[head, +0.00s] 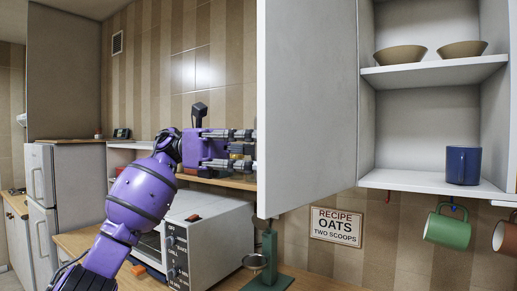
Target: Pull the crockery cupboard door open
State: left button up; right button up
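The crockery cupboard door (307,105) is a pale grey panel, standing wide open at the left of the cupboard (420,120). Its inner face shows; its outer face and any handle are hidden. My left gripper (243,149), on a purple arm, is at the far side of the door, level with its lower half. Its fingertips are hidden behind the door's left edge, so I cannot tell whether they touch or hold anything. Inside the cupboard are two tan bowls (400,54) (461,49) on the upper shelf and a blue mug (463,165) below. My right gripper is not in view.
A green mug (447,230) and a brown mug (505,234) hang under the cupboard. A white oven-like appliance (209,243) and a green stand (269,262) are on the worktop below. A recipe sign (337,226) is on the wall. A fridge (40,190) stands left.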

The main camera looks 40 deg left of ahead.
pick_arm(q)
jog(key=shift+o, duration=1.3)
jog(key=shift+a+r, duration=0.1)
jog(key=s+a, duration=0.1)
jog(key=a, duration=1.1)
jog(key=shift+s, duration=0.25)
